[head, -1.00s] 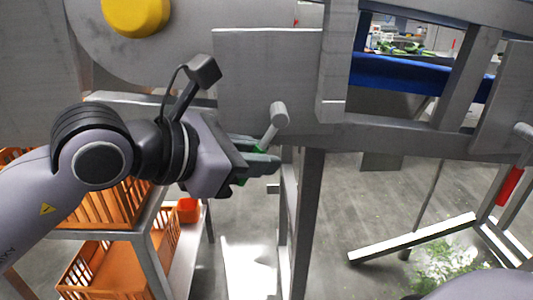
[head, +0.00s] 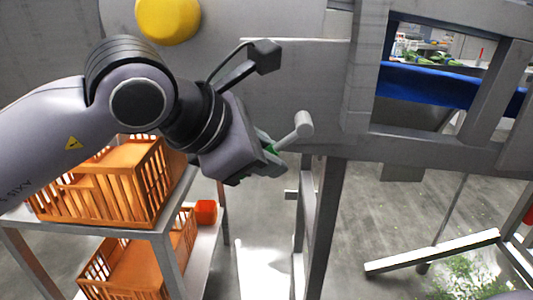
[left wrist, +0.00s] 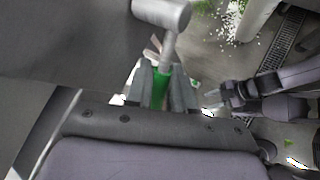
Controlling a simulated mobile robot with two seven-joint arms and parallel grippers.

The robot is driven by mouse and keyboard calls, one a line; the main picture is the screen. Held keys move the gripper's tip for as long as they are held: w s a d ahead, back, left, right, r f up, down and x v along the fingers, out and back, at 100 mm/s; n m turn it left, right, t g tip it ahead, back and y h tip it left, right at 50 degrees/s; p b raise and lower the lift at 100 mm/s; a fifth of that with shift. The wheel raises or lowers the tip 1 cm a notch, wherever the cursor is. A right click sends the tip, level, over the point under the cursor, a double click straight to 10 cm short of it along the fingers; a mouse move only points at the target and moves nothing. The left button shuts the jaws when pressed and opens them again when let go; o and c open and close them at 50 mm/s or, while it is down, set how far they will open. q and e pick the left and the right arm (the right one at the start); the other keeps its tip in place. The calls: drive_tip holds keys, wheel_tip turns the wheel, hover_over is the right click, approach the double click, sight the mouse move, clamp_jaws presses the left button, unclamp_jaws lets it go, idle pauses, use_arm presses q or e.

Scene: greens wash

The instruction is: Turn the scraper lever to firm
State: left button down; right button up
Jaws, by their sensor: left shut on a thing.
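The scraper lever (head: 290,133) is a grey rod with a thick cylindrical hub at its upper right end, beside the grey machine frame. The rod slants down and left to a green grip (head: 271,149). My left gripper (head: 277,163) is shut on the green grip. The left wrist view shows the grip (left wrist: 158,92) between the two fingers, with the lever's hub (left wrist: 160,13) beyond. My fingers hide part of the grip. No marking for firm is readable. My right gripper (left wrist: 218,100) appears at the right of the left wrist view; its jaw opening is unclear.
Orange crates (head: 110,185) stand on a rack at the left, with a small orange-red box (head: 205,212) beside them. A yellow knob (head: 168,18) is on the machine at top. A blue belt (head: 430,84) runs behind the frame. A metal leg (head: 326,225) stands below the lever.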

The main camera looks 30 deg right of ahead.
use_arm(q)
drive_tip(key=c, duration=1.1)
unclamp_jaws()
drive_tip(key=shift+r, duration=0.1)
drive_tip(key=shift+c, duration=0.2)
drive_tip(key=shift+w+r, duration=0.1)
drive_tip(key=shift+r, duration=0.05)
